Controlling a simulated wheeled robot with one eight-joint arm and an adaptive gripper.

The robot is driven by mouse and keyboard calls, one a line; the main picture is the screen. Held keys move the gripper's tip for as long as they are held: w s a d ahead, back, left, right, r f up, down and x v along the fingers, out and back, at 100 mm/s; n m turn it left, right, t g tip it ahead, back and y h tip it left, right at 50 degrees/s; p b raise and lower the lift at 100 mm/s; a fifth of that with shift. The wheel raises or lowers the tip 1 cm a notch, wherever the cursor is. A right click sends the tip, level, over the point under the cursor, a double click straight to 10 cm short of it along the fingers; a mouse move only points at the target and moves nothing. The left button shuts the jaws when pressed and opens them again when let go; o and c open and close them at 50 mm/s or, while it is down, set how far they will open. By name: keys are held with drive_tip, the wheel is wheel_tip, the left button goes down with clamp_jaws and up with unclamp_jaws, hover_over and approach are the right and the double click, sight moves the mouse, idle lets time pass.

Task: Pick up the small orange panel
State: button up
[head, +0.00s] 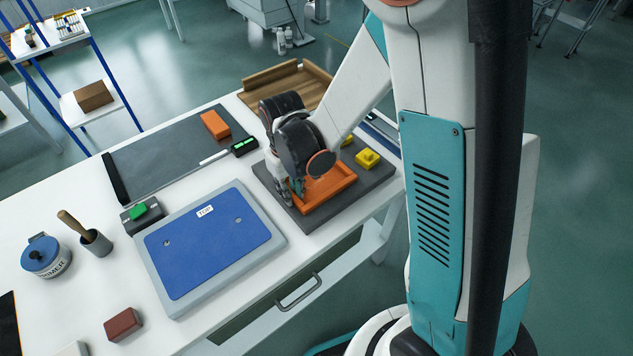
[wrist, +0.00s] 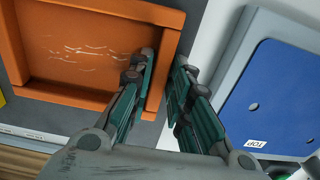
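The small orange panel (head: 335,189) is a shallow, tray-like piece with a raised rim and lies flat on a dark grey mat (head: 373,189). In the wrist view the orange panel (wrist: 90,48) fills the upper left, with pale scratch marks on its face. My gripper (head: 291,192) is low at the panel's left edge in the head view and hides part of it. In the wrist view my gripper (wrist: 162,70) has its fingers apart on either side of the rim, one over the inside and one outside. I see a gap; contact is unclear.
A blue panel marked TOP (head: 212,245) sits in a grey frame close to the left of my gripper. Yellow blocks (head: 367,159) stand on the mat behind the orange panel. An orange block (head: 215,125) lies on a dark board (head: 165,160). A wooden tray (head: 300,80) is behind.

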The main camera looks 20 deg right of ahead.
clamp_jaws()
drive_tip(key=shift+r, duration=0.15)
